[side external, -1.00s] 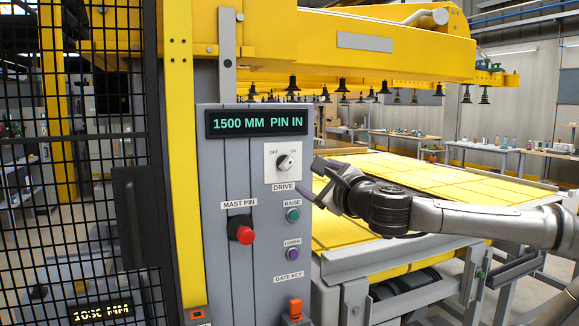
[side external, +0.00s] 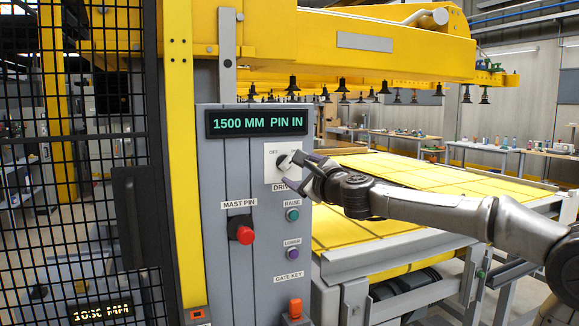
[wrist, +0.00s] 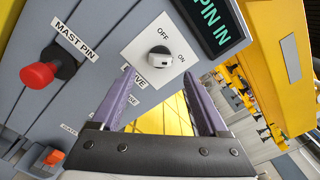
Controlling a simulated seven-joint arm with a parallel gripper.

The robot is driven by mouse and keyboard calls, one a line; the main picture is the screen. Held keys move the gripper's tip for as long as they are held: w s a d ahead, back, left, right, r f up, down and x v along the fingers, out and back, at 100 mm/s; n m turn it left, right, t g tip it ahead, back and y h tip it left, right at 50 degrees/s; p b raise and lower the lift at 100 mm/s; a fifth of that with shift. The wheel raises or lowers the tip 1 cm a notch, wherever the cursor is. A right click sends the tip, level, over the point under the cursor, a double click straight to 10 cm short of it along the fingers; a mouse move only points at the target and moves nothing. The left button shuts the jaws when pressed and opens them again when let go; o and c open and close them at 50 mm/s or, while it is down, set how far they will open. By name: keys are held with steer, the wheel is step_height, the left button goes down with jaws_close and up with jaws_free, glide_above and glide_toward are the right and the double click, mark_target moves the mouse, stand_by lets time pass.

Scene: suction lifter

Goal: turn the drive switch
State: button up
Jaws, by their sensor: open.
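The drive switch (side external: 281,161) is a dark rotary knob on a white plate marked OFF and ON, on the grey control panel (side external: 222,275). I cannot tell the exact gap to the knob.
A red MAST PIN knob (side external: 241,230), RAISE button (side external: 293,215), LOWER button (side external: 292,254) and orange gate key (side external: 295,309) are below. The display (side external: 257,122) above reads "1500 MM PIN IN". A yellow-topped table (side external: 400,225) stands right of the panel.

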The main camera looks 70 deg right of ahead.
mark_target(289, 165)
steer(key=shift+x, duration=3.1)
jaws_close()
